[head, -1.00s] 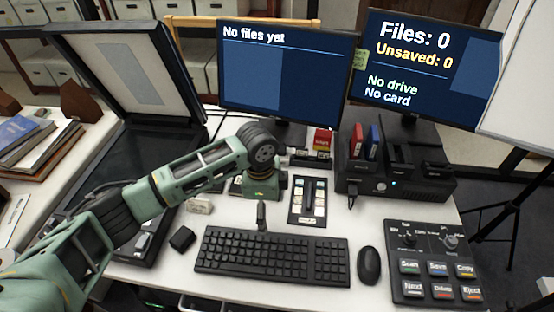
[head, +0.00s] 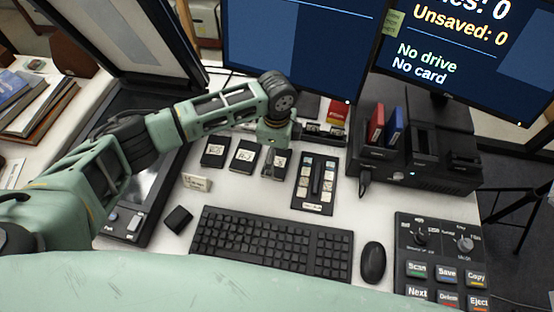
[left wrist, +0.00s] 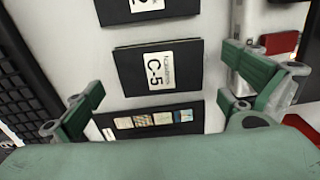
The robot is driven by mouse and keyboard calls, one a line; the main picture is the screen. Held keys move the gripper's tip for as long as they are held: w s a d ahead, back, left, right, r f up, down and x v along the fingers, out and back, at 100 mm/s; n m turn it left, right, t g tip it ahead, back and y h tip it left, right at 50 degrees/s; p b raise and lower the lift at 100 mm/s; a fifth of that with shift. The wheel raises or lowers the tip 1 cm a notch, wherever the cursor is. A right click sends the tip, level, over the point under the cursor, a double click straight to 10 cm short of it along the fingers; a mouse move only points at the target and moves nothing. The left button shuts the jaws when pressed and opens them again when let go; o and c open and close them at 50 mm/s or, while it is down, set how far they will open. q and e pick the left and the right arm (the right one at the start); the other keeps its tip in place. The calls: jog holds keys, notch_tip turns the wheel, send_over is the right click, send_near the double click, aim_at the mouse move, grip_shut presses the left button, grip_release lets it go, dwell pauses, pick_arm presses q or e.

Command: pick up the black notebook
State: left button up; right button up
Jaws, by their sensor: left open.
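Several flat black notebook-like items with white labels lie in a row on the white desk: a left one (head: 215,151), a middle one (head: 243,156) and a right one (head: 275,168). In the left wrist view, one labelled C-5 (left wrist: 130,68) lies between the fingers, and another (left wrist: 115,12) shows at the top edge. Which of them is the black notebook, I cannot tell. My left gripper (head: 273,150) points down over the right item. In the left wrist view the gripper (left wrist: 165,93) is open and empty, with its fingers apart on both sides of C-5. My right gripper is not seen.
A black panel with small tiles (head: 315,184) lies right of the row. The keyboard (head: 270,240) and mouse (head: 373,263) are in front. A small black block (head: 178,219) lies left of the keyboard. A monitor (head: 300,45) stands behind, and a black dock (head: 420,150) to the right.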

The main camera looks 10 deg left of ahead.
pick_arm(q)
jog(key=shift+f, duration=0.95)
jog(key=c, duration=1.1)
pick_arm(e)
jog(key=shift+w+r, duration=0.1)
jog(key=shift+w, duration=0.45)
pick_arm(q)
jog(key=shift+r, duration=0.1)
